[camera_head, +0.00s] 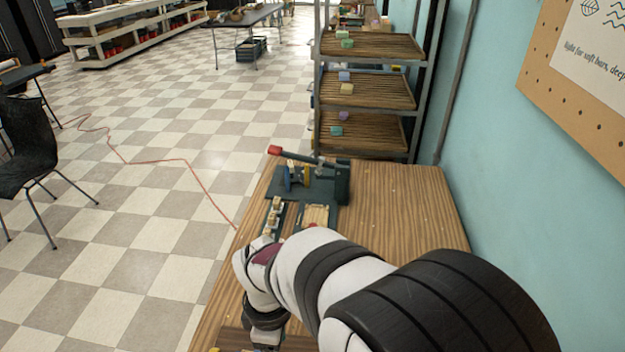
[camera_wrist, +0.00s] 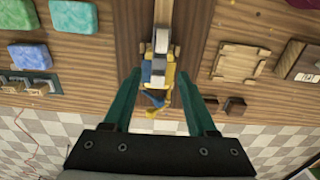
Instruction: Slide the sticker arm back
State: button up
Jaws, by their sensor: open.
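In the wrist view, a small blue, white and yellow device (camera_wrist: 158,68), which looks like the sticker arm, sits on a dark brown strip that runs up the picture. My gripper (camera_wrist: 157,78) is open, with one teal finger on each side of the device. I see gaps beside it, and I cannot tell whether either finger touches it. Its lower yellow end points toward the gripper's dark palm. In the head view, my own arm hides most of this area, and only a bit of my gripper (camera_head: 266,338) shows at the bottom.
A wooden frame (camera_wrist: 240,63) and small brown blocks lie right. A red-handled press (camera_head: 310,182) stands at the table's far end; the table's right side (camera_head: 400,215) is clear.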

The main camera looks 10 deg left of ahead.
notch_tip(320, 180, down, 5)
jog(key=shift+r, duration=0.2)
grip_shut()
dwell(1.3)
jog(key=shift+d, duration=0.1)
